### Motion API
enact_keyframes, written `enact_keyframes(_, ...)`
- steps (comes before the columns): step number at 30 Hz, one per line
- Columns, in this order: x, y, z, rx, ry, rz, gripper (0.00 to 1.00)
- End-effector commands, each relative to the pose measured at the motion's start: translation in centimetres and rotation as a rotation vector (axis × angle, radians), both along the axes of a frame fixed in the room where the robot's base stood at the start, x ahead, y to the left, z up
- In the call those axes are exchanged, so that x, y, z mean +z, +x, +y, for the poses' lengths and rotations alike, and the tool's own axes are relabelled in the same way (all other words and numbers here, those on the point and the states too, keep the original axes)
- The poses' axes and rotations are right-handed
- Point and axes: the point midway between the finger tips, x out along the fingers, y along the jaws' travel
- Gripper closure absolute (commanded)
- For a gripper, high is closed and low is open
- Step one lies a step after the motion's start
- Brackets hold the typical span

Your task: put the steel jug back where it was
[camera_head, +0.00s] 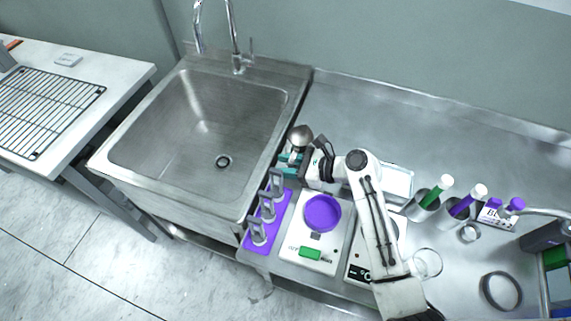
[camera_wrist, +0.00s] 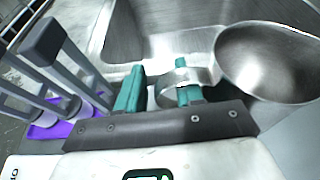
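The steel jug (camera_head: 301,135) is a rounded metal vessel beside the right edge of the sink. Its curved body (camera_wrist: 272,62) fills the upper right of the wrist view. My gripper (camera_head: 294,158) is at the jug's near side. In the wrist view its two teal fingers (camera_wrist: 158,88) stand apart at a shiny metal loop (camera_wrist: 172,82), seemingly the jug's handle, with the right finger at or through the loop. I cannot tell whether both fingers press on it. The jug's base is hidden, so I cannot tell whether it rests on the counter.
A purple rack (camera_head: 268,222) with upright grey pieces stands left of a scale (camera_head: 302,255) carrying a purple dish (camera_head: 322,212). The sink (camera_head: 200,135) is empty. Cups with green and purple markers (camera_head: 421,205), a glass beaker (camera_head: 427,262) and a dark ring (camera_head: 501,291) are to the right.

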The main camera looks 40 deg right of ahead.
Motion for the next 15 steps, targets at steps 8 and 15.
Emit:
enact_keyframes(8, 1.2, -2.6, -1.8, -0.004, -0.001, -0.002, 0.64)
enact_keyframes(15, 2.9, -6.5, -4.4, -0.003, 0.0, -0.001, 0.64)
